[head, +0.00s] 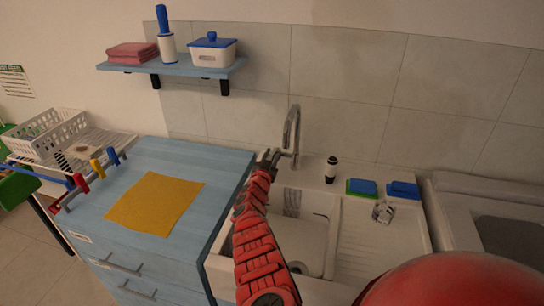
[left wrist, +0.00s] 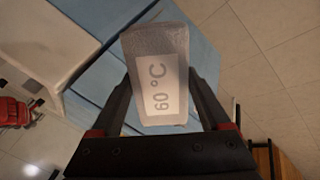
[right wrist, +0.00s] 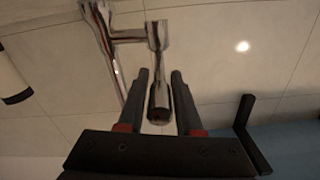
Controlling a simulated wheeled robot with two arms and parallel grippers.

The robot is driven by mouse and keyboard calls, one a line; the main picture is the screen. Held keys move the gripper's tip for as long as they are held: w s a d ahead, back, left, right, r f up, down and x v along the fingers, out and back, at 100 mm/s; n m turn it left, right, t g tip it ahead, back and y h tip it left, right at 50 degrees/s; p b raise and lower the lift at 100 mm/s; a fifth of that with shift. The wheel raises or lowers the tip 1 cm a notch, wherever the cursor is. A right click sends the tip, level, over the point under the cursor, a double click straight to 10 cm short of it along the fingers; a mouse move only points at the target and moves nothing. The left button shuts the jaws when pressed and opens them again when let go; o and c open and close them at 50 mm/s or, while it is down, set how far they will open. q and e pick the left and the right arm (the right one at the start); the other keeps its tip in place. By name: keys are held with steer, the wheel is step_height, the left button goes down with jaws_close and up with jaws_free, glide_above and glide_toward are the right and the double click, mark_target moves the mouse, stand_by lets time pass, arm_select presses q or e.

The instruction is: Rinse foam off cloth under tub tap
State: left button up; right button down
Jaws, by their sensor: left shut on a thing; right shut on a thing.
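A yellow cloth (head: 155,203) lies flat on the blue cabinet top, left of the sink; no foam shows on it. The chrome tap (head: 293,130) stands behind the white sink (head: 335,212). My right gripper (head: 268,157) is beside the tap, left of its spout. In the right wrist view, my right gripper (right wrist: 160,73) is shut on a chrome tap rod (right wrist: 159,95). My left gripper (left wrist: 160,80) is out of the head view. In its wrist view it is shut on a grey-white block (left wrist: 157,45) labelled 60 °C.
Blue and green sponges (head: 361,188) and a dark-capped bottle (head: 331,169) stand behind the sink. A shelf (head: 172,66) above holds folded pink cloths (head: 132,53). A white basket (head: 48,133) and a rack with coloured pegs (head: 82,184) are at left.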

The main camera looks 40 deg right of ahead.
arm_select(q)
step_height(320, 180, up, 2)
steer(key=shift+r+p, duration=0.1)
steer(key=shift+p, duration=0.85)
arm_select(e)
steer(key=shift+r+g+y, duration=0.3)
steer(key=shift+r, duration=0.2)
steer(key=shift+f, duration=0.3)
steer(key=c, duration=0.6)
jaws_free()
arm_select(q)
steer(key=shift+r, duration=0.15)
arm_select(e)
steer(key=shift+s+a+r, duration=0.1)
steer(key=shift+s+a, duration=0.1)
steer(key=shift+a, duration=0.3)
arm_select(q)
steer(key=shift+r+p, duration=0.7)
steer(key=shift+p, duration=0.25)
steer(key=shift+r+p, duration=0.95)
steer(key=shift+r, duration=0.15)
arm_select(e)
steer(key=v, duration=1)
steer(key=shift+s+a, duration=0.15)
steer(key=shift+s, duration=0.3)
